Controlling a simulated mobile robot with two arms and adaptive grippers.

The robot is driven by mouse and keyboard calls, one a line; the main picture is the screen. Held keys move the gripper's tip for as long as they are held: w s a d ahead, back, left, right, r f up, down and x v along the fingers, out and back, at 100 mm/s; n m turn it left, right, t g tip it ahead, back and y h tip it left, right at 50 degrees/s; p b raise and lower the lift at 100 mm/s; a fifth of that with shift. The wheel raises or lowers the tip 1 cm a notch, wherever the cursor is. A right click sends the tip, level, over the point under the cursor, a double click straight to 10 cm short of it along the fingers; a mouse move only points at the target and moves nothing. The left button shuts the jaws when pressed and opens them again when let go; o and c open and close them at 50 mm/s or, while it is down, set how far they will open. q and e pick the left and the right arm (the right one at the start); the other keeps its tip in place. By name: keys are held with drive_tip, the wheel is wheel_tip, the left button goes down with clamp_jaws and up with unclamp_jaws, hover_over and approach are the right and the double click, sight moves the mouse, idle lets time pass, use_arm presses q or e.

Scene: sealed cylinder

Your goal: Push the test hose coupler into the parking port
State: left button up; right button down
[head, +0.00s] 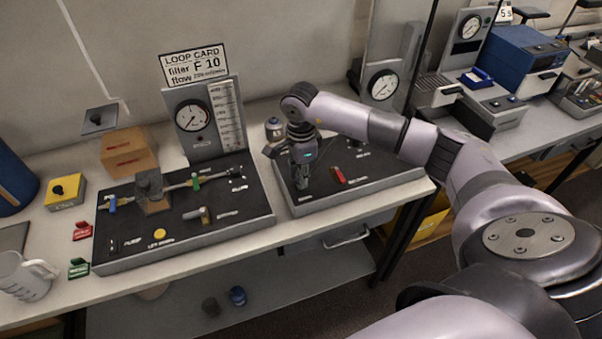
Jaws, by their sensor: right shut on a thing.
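My right gripper (303,184) points down over the left part of the right-hand dark panel (385,178). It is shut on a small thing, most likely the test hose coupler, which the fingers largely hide. I cannot tell whether the coupler touches the panel. The parking port cannot be made out; it may be hidden under the gripper. A red lever (338,174) lies on the panel just right of the fingers. My left gripper is not in view.
A left-hand dark panel (130,235) carries pipework, valves and a yellow button. Behind it stands a gauge board (205,150) with a loop card. A metal-topped cylinder (273,127) stands behind my gripper.

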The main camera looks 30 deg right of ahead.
drive_tip(key=shift+f+b, duration=0.4)
drive_tip(key=shift+f, duration=0.05)
drive_tip(key=c, duration=1.3)
unclamp_jaws()
wheel_tip(320, 180, up, 12)
